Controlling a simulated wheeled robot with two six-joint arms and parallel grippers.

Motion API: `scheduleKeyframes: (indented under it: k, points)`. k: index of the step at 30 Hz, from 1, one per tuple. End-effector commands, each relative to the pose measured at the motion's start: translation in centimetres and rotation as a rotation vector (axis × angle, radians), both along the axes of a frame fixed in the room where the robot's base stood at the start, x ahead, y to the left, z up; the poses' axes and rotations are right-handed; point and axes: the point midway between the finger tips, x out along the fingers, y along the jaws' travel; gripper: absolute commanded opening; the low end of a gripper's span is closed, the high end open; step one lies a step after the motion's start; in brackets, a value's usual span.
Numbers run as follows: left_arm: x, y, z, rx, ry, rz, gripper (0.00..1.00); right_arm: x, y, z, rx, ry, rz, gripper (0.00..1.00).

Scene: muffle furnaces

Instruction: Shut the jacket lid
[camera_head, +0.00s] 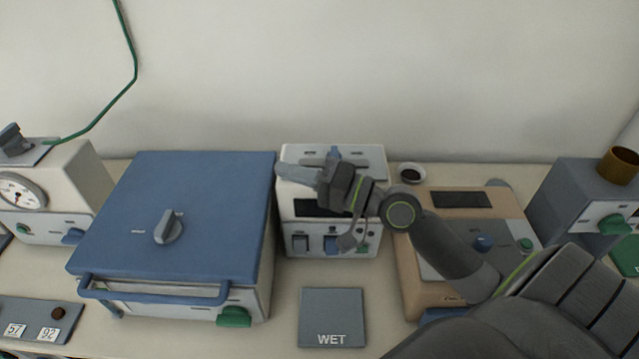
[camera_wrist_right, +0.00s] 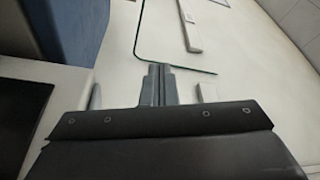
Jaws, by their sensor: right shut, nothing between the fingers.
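The blue lid (camera_head: 205,205), which I take to be the jacket lid, lies over a white box (camera_head: 160,308) at the left of the bench. It looks flat and down; whether it is fully seated I cannot tell. It has a grey knob on top and a blue bar handle (camera_head: 155,294) along its front. My right gripper (camera_head: 284,170) is shut and empty, near the lid's back right corner and in front of a white instrument. In the right wrist view its fingers (camera_wrist_right: 157,78) are together, with a blue surface at upper left. My left gripper is not in view.
The white instrument (camera_head: 300,242) with switches stands right of the box. A tan-framed device (camera_head: 410,285) stands under my right arm. A grey WET pad (camera_head: 332,305) lies in front. A gauge unit (camera_head: 60,170) is at far left. Bare bench surrounds the pad.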

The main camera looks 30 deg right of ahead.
Motion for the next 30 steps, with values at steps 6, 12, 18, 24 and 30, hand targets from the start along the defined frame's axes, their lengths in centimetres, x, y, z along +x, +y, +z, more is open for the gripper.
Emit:
scheduleKeyframes:
  k: [6,12,18,24,30]
  points:
    - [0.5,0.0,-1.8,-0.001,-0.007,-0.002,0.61,-1.3,-1.8,-1.2,-0.005,0.002,0.000,0.00]
    - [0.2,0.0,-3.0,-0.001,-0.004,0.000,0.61,-2.1,-3.0,-1.6,-0.006,-0.001,0.002,0.00]
    - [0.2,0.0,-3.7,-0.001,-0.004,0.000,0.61,-2.6,-3.7,-1.7,-0.002,0.001,0.001,0.00]
    - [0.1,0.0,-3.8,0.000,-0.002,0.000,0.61,-2.7,-3.9,-1.7,0.001,0.001,0.000,0.00]
    - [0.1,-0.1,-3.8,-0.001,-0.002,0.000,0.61,-2.7,-3.9,-1.6,0.001,0.001,0.000,0.00]
